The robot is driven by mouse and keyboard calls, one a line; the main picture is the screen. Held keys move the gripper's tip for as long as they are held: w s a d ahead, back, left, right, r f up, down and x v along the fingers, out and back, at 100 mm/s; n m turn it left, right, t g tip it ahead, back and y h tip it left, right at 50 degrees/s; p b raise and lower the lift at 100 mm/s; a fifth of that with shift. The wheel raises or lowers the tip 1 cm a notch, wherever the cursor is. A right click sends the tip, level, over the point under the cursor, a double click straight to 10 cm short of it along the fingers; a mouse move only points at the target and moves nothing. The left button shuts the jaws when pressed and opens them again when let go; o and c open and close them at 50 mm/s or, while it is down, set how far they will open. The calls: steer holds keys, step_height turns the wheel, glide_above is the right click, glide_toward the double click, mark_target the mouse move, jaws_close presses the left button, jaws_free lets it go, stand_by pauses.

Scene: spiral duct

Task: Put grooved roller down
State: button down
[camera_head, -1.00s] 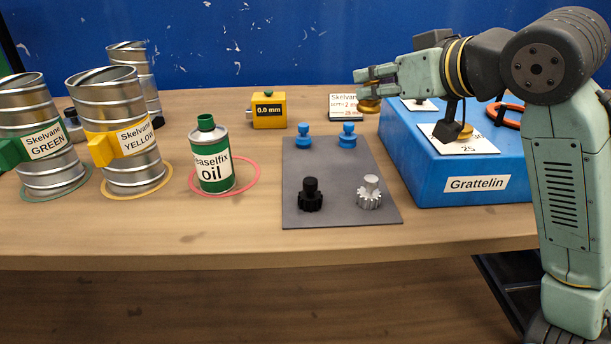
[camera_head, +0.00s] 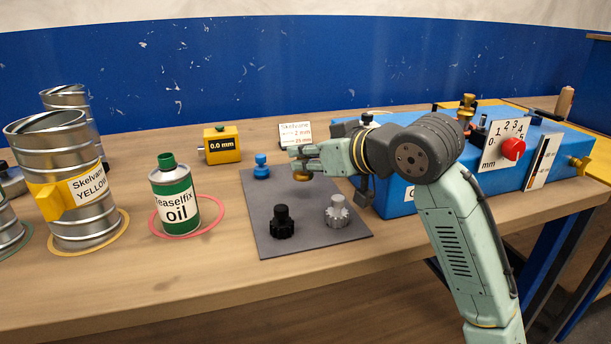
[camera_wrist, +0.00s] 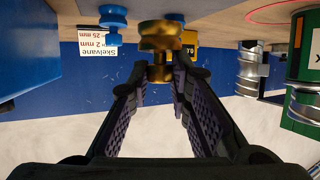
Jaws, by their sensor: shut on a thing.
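A brass-coloured grooved roller (camera_head: 301,174) hangs from the fingertips of my gripper (camera_head: 297,156). My gripper is shut on it, above the back right part of the grey mat (camera_head: 275,245). In the wrist view the roller (camera_wrist: 160,38) sits at the fingertips (camera_wrist: 160,75). I cannot tell for sure its height, but it looks clear of the mat. A blue roller (camera_head: 261,166) stands at the mat's back left. Another blue roller seen earlier is hidden behind my gripper in the head view.
A green oil can (camera_head: 174,198) stands left, a yellow gauge block (camera_head: 221,146) behind. A blue machine (camera_head: 396,200) is to the right. Bare table lies in front.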

mark_target(306, 173)
steer(key=shift+f, duration=1.85)
steer(key=shift+f, duration=0.2)
steer(key=c, duration=1.5)
jaws_free()
steer(key=shift+o, duration=0.2)
steer(key=shift+r, duration=0.25)
steer(key=b+v, duration=0.1)
steer(key=v, duration=1.1)
steer(key=shift+f, duration=0.1)
